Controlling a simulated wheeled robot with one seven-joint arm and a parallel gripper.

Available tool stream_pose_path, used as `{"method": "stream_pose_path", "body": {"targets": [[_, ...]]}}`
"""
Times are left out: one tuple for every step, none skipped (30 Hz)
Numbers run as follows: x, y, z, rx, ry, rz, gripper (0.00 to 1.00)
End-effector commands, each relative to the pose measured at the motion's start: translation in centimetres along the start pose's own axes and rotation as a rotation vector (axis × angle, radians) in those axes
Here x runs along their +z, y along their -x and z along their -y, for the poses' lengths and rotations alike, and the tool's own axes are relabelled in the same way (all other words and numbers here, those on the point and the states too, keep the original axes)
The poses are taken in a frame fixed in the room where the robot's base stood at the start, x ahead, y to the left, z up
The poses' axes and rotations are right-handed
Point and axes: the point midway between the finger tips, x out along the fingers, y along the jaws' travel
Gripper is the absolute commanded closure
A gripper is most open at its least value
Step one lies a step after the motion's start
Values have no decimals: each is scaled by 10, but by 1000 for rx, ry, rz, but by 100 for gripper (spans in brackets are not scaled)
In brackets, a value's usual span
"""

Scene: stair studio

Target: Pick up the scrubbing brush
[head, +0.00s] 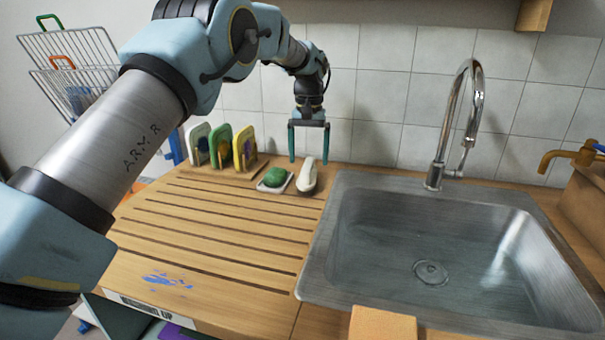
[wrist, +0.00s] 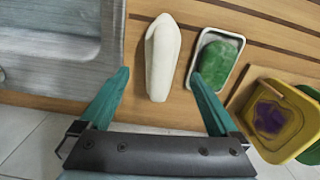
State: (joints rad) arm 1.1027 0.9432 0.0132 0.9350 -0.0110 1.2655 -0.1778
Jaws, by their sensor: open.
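The scrubbing brush appears to be the long off-white object (head: 307,176) lying on the wooden drainboard, just left of the sink. No bristles show. In the wrist view the same off-white brush (wrist: 162,57) lies lengthwise, its near end between the fingers. My gripper (head: 308,160) is open, pointing down over the back of the board near the brush. In the wrist view my gripper (wrist: 158,75) has one teal finger on each side of the brush, with gaps on both sides. Nothing is held. The exact height above the board cannot be told.
A green soap or sponge (head: 274,177) sits in a small white dish (head: 262,188) close beside the brush. Several upright coloured holders (head: 221,147) stand further left. The metal sink (head: 330,230) and tall tap (head: 440,165) are right. The tiled wall is behind; the grooved board in front is clear.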

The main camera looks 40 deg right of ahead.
Motion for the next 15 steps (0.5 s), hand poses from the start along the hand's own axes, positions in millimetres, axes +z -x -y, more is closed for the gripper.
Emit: {"method": "stream_pose_path", "body": {"targets": [[0,-5,0,0,0,1,3],[0,-8,0,0,0,0,3],[0,-11,0,0,1,0,3],[0,-13,1,0,1,0,3],[0,-14,1,0,1,-1,3],[0,-16,1,0,1,-1,3],[0,-18,1,0,1,0,3],[1,-21,1,0,1,1,3],[1,-26,2,-1,1,1,3],[2,-30,2,-1,1,3,3],[2,-35,3,-1,1,4,3],[3,-40,3,-1,2,2,3],[3,-45,4,-1,2,2,3],[3,-50,3,-1,2,2,3],[3,-56,3,-1,2,2,3]]}}
